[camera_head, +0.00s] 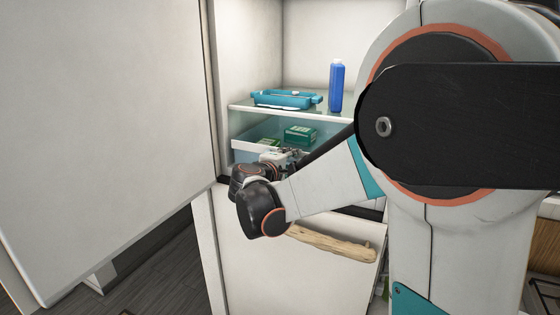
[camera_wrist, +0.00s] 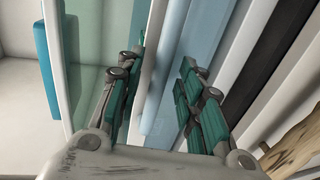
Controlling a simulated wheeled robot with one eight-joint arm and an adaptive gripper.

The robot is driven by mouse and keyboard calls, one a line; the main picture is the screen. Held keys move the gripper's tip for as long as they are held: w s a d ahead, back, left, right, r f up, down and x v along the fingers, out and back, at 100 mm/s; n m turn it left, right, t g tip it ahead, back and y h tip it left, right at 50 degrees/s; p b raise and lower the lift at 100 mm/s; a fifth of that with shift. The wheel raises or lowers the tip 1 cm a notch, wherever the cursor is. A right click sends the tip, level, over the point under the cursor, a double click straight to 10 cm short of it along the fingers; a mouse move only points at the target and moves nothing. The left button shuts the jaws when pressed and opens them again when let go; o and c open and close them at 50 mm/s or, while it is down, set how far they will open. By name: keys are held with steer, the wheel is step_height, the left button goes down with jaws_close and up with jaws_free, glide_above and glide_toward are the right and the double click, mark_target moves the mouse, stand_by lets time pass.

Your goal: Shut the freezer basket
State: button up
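The freezer basket (camera_head: 246,156) is a pale blue bin with a white rim, below a glass shelf inside the open cabinet. It holds green boxes (camera_head: 300,134). My arm hides its right part, and how far out it stands is hard to tell. My gripper (camera_head: 287,156) is in front of the basket, partly hidden by my own wrist. In the wrist view my gripper (camera_wrist: 162,66) has its two fingers spread apart. The basket's pale blue front (camera_wrist: 195,50) shows between and beyond them. I cannot tell whether the fingers touch it.
A large white door (camera_head: 105,120) stands open on the left. The glass shelf (camera_head: 240,105) bears a teal dish (camera_head: 285,99) and a blue bottle (camera_head: 336,85). Below is a white front panel (camera_head: 270,275) with a driftwood handle (camera_head: 330,242). The handle also shows in the wrist view (camera_wrist: 295,145).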

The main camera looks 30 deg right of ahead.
jaws_close()
steer(key=shift+d, duration=0.1)
steer(key=x, duration=0.2)
steer(key=b+x, duration=0.1)
steer(key=shift+w+d+r, duration=0.2)
steer(key=shift+w+d, duration=0.05)
steer(key=shift+d, duration=0.1)
steer(key=shift+a, duration=0.1)
jaws_free()
steer(key=shift+r, duration=0.1)
steer(key=shift+a, duration=0.1)
